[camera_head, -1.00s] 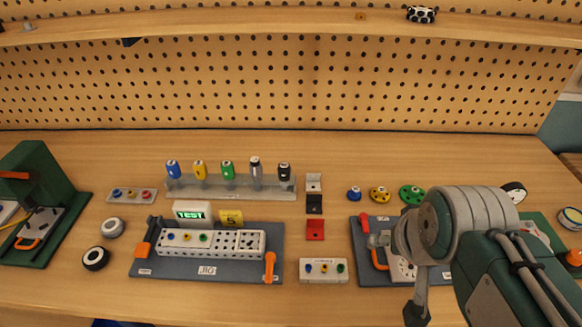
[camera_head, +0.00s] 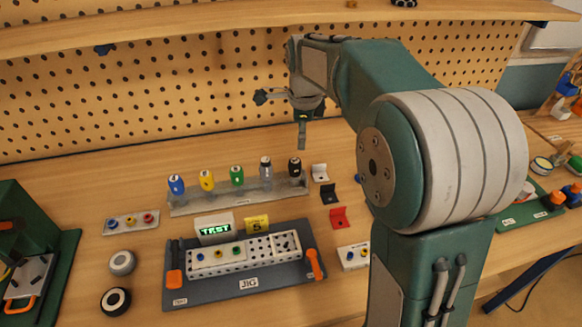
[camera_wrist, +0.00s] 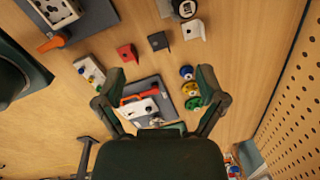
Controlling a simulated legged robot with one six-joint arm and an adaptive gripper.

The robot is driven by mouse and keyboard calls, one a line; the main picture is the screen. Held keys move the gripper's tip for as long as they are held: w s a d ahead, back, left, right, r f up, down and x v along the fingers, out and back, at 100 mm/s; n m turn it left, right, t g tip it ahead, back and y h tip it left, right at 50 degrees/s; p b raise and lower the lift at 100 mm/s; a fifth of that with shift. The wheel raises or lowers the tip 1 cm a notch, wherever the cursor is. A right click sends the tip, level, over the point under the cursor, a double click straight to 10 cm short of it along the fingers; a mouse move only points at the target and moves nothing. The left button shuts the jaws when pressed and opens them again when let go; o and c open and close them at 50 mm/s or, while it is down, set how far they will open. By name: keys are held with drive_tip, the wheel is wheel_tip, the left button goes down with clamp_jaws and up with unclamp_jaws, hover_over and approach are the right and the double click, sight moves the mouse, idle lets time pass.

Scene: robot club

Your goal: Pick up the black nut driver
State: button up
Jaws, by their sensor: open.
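The black nut driver (camera_head: 295,167) stands upright at the right end of the grey rack (camera_head: 236,196). Green, yellow and blue-handled drivers and a grey one stand to its left. In the wrist view a dark round top with a pale centre, apparently the black nut driver (camera_wrist: 185,9), shows at the upper edge. My gripper (camera_head: 281,120) is open and empty, raised above the bench and appearing above the black driver in the head view. In the wrist view my gripper (camera_wrist: 161,75) has its fingers spread, with nothing between them, and the driver lies beyond the fingertips.
Pale (camera_head: 319,171), black (camera_head: 328,193) and red (camera_head: 338,217) brackets stand right of the rack. The jig board (camera_head: 248,284) with its white block lies in front. A pegboard (camera_head: 140,110) and shelf stand behind.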

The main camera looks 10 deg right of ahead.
sight(295, 169)
drive_tip(key=w+f+m, duration=0.1)
drive_tip(key=w, duration=0.1)
drive_tip(key=w+f+m, duration=0.2)
drive_tip(key=w+d+f+m+g, duration=0.1)
drive_tip(key=w+f+m, duration=0.1)
drive_tip(key=shift+f, duration=0.15)
drive_tip(key=shift+w+a+f+m, duration=0.15)
drive_tip(key=shift+f+m, duration=0.05)
drive_tip(key=shift+m, duration=0.1)
drive_tip(key=f, duration=0.4)
drive_tip(key=shift+a+f, duration=0.25)
drive_tip(key=shift+f, duration=0.1)
drive_tip(key=shift+d+f, duration=0.15)
drive_tip(key=shift+f, duration=0.45)
drive_tip(key=f, duration=0.5)
drive_tip(key=shift+s+a, duration=0.25)
drive_tip(key=shift+a, duration=0.1)
drive_tip(key=shift+d, duration=0.1)
clamp_jaws()
